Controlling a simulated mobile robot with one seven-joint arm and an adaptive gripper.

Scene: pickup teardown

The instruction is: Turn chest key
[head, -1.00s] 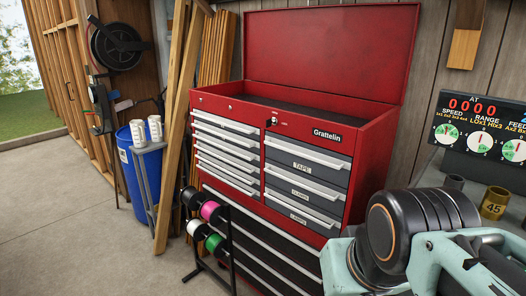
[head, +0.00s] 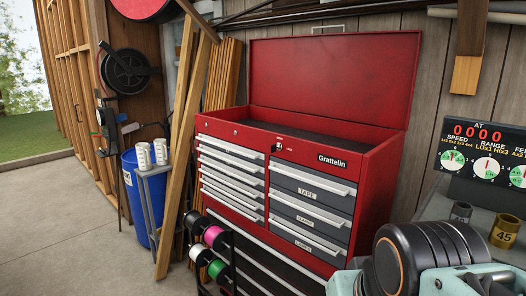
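A red Grattelin tool chest (head: 374,170) stands against the wooden wall, with its lid (head: 335,85) raised. A small key (head: 278,147) sits in the lock at the chest's front upper edge, above the drawers. It is too small for me to tell its angle well. The drawers (head: 312,193) with white handles look closed. My arm fills the lower right of the head view. My gripper's fingers are not visible.
A spool rack (head: 208,250) stands in front of the chest at left. Timber planks lean beside a blue barrel (head: 134,195). A machine readout (head: 485,150) and marked collets (head: 505,230) are at right. Concrete floor is open at left.

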